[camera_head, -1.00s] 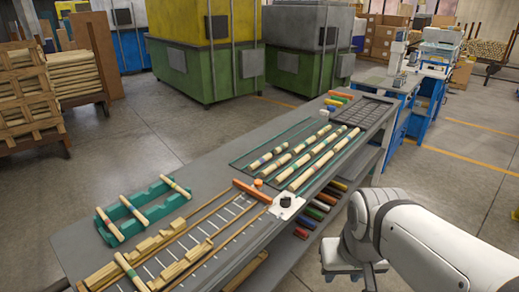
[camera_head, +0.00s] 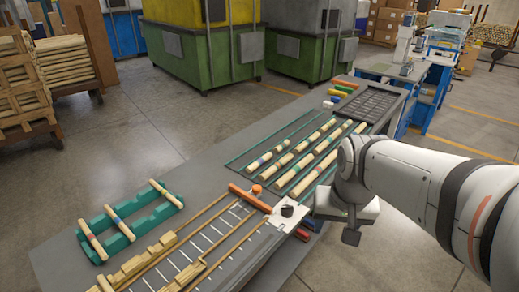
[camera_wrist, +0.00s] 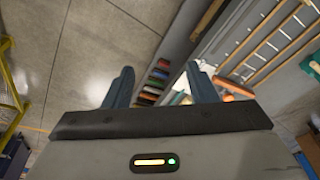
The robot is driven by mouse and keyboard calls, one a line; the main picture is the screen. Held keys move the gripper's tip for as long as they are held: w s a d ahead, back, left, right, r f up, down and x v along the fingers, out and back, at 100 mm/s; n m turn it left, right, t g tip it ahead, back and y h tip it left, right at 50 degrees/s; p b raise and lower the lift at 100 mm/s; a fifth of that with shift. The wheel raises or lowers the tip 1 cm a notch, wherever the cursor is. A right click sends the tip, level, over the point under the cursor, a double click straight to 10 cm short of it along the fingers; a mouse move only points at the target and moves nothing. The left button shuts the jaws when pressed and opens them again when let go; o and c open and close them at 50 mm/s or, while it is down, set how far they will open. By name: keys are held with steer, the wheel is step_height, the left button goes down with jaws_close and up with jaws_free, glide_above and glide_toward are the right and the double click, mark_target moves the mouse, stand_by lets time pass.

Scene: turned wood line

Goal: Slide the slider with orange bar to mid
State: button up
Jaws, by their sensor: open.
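The slider's orange bar (camera_head: 250,197) lies across two wooden rails (camera_head: 190,240) on the grey bench, at their far right end, with an orange knob (camera_head: 257,188) by it. White tick marks run between the rails. The bar also shows at the right in the wrist view (camera_wrist: 233,88), partly behind a finger. My gripper (camera_head: 351,236) is right of the bar, apart from it, at the bench's near edge.
A white plate with a black knob (camera_head: 288,212) sits beside the bar, on my gripper's side. A green rack (camera_head: 130,222) with banded sticks lies left of the rails. Striped wooden rods (camera_head: 310,165) and a dark grid tray (camera_head: 367,101) lie farther along. Coloured blocks (camera_wrist: 152,86) show below.

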steer(key=w+a+r+m+p, duration=0.1)
steer(key=w+a+r+m, duration=0.15)
steer(key=w, duration=0.55)
steer(key=m+g+p, duration=0.2)
steer(key=m+p, duration=0.4)
steer(key=m, duration=0.1)
glide_above(257, 187)
step_height(257, 187, down, 11)
steer(key=shift+r, duration=0.15)
step_height(257, 187, down, 8)
steer(key=shift+w+r+p, duration=0.1)
steer(key=shift+p, duration=0.5)
jaws_close()
